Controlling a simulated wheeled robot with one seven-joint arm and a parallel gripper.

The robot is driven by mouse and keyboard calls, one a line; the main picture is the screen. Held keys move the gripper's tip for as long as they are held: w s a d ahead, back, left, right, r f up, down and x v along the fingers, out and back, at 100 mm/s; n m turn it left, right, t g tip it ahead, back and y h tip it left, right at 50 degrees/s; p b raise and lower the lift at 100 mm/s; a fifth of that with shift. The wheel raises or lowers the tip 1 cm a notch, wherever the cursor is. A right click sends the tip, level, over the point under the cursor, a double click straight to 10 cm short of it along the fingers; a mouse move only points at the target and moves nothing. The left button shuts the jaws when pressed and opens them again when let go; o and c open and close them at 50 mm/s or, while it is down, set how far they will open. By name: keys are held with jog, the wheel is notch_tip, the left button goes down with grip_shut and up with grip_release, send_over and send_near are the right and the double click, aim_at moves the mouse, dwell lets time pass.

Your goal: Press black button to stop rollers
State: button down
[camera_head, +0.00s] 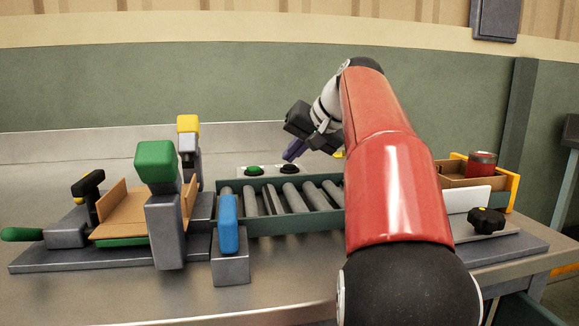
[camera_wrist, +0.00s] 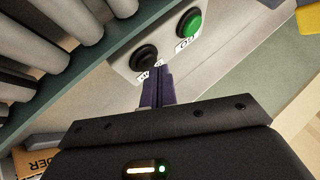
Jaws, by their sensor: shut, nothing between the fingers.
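The black button (camera_head: 289,169) sits on a light panel behind the rollers, to the right of the green button (camera_head: 253,170). In the wrist view the black button (camera_wrist: 144,58) and the green button (camera_wrist: 188,23) are on the same panel, each with a small label beside it. My gripper (camera_head: 291,152) is shut and empty, its purple fingers just above the black button in the head view. In the wrist view the fingertips (camera_wrist: 158,70) appear right beside the black button. I cannot tell whether they touch it.
The roller conveyor (camera_head: 232,224) runs in front of the panel. A cardboard box (camera_head: 121,222) stands in the clamp fixture at left, with green, yellow and blue blocks around it. A box with a red can (camera_head: 482,164) stands at right. A black knob (camera_head: 486,220) is in front of it.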

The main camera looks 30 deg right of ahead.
aim_at(294, 166)
jog(key=shift+f, duration=0.4)
jog(key=shift+r, duration=0.1)
dwell(0.5)
jog(key=shift+r+p, duration=0.75)
jog(key=shift+r, duration=0.05)
notch_tip(294, 166, up, 2)
jog(key=shift+r+p, duration=0.1)
jog(key=shift+p, duration=0.55)
jog(key=shift+r, duration=1.4)
